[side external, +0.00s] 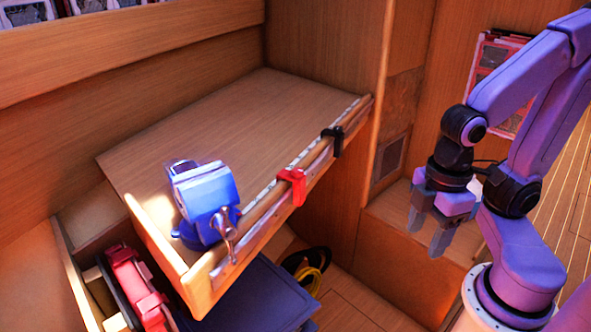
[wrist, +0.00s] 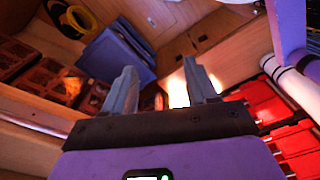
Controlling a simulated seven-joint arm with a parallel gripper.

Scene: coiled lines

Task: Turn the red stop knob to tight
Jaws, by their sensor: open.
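A red stop (side external: 291,186) sits on the rail along the front edge of the wooden bench top, in the side view. A knob on it is too small to make out clearly, so I cannot tell how far it is turned. My gripper (side external: 426,238) is well to the right of the red stop, apart from the bench, pointing down with its fingers spread and empty. The two fingers also show in the wrist view (wrist: 158,68), with nothing between them. I cannot pick out the red stop in the wrist view.
A black stop (side external: 333,140) is on the same rail (side external: 252,222), farther back. A blue vise (side external: 204,203) stands at the bench's front left corner. A red case (side external: 138,287) and a coiled yellow and black line (side external: 308,270) lie below. Open space separates my gripper from the rail.

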